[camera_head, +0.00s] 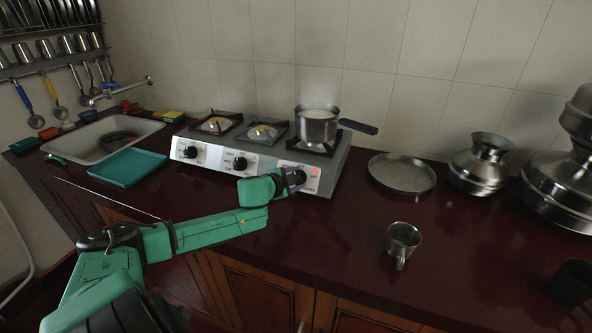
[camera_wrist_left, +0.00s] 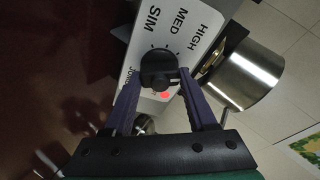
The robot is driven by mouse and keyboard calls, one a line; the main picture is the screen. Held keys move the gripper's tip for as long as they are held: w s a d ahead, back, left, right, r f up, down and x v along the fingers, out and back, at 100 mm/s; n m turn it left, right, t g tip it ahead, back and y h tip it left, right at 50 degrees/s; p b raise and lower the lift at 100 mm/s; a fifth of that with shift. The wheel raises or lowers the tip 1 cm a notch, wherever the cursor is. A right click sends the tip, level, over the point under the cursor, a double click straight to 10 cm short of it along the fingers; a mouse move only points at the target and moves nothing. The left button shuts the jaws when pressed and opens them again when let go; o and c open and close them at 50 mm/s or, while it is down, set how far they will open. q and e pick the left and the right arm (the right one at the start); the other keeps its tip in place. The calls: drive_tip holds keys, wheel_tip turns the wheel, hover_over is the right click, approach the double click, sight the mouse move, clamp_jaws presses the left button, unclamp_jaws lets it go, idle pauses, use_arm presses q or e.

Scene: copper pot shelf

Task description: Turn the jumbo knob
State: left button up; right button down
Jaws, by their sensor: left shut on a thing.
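The jumbo knob (camera_wrist_left: 157,68) is a black knob on the white front panel at the right end of the stove (camera_head: 217,171). In the wrist view, HIGH, MED and SIM are printed around it, and a red light glows beside it. My left gripper (camera_wrist_left: 160,78) is shut on the knob, a fingertip on each side. In the head view, my left gripper (camera_head: 293,181) reaches the right end of the stove's panel and hides most of the knob. My right gripper is not in view.
A steel saucepan (camera_head: 316,126) sits on the right burner, its dark handle pointing right. A steel plate (camera_head: 402,175), a steel mug (camera_head: 403,241) and metal pots (camera_head: 480,166) stand to the right. A teal tray (camera_head: 128,167) lies by the sink at left. The front counter is mostly clear.

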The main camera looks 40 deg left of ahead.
use_arm(q)
drive_tip(key=m+p, duration=0.4)
drive_tip(key=shift+r+m+g, duration=0.15)
drive_tip(key=shift+m+g, duration=0.15)
drive_tip(key=shift+m, duration=0.1)
drive_tip(key=shift+m+h+p, duration=0.3)
drive_tip(key=shift+m+p, duration=0.15)
drive_tip(key=shift+m, duration=0.05)
drive_tip(key=shift+f, duration=0.25)
drive_tip(key=o, duration=1.4)
drive_tip(key=shift+c, duration=0.2)
